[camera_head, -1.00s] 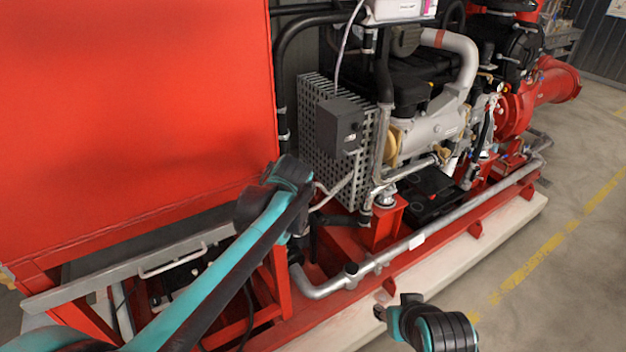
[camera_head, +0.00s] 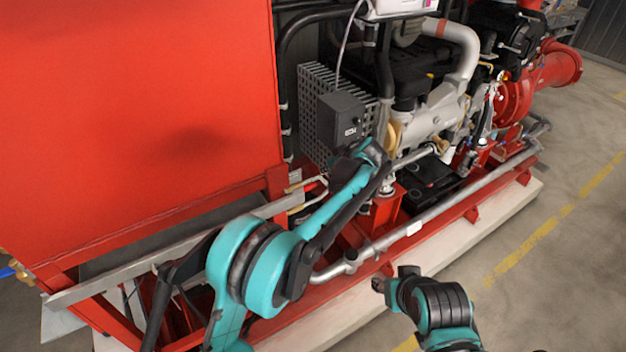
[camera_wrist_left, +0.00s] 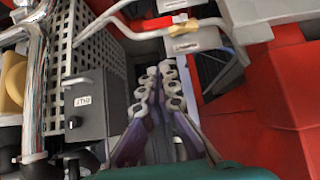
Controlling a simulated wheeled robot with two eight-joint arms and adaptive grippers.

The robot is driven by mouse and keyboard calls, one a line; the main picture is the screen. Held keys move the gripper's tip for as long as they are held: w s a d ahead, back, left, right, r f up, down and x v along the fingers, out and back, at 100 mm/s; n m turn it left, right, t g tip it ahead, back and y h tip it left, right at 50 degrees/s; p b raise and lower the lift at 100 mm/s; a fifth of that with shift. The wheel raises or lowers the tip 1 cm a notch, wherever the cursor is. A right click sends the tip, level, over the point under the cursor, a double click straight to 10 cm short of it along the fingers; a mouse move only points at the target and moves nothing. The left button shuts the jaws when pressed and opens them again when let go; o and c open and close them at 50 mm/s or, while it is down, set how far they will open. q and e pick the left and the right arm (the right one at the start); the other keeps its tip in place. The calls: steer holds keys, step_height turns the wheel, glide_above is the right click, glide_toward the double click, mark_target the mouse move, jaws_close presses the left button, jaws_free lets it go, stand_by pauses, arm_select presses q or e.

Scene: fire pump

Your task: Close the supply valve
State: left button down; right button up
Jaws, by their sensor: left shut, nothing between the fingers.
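In the left wrist view, a thin pale pipe carries a small fitting with a red-orange part and a yellow part (camera_wrist_left: 185,28); it looks like the supply valve, but I cannot be sure. My left gripper (camera_wrist_left: 166,82) is shut and empty, its fingertips close together below this fitting in the picture and apart from it. In the head view, the left wrist hides most of the left gripper (camera_head: 358,158) in front of the grille. My right gripper (camera_head: 380,285) is low near the skid's front edge.
A grey control box (camera_head: 341,116) is mounted on the perforated grille (camera_head: 316,90), close to the left wrist. The red tank (camera_head: 140,100) fills the left side. A silver pipe (camera_head: 400,235) runs along the red frame. The floor at the right (camera_head: 540,260) is clear.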

arm_select(q)
steer(key=s+f+b+x, duration=0.1)
steer(key=x, duration=0.5)
steer(key=d+f+b+x, duration=0.1)
steer(key=x, duration=0.6)
steer(key=shift+s, duration=0.4)
steer(key=shift+a+b, duration=0.15)
steer(key=shift+b, duration=0.2)
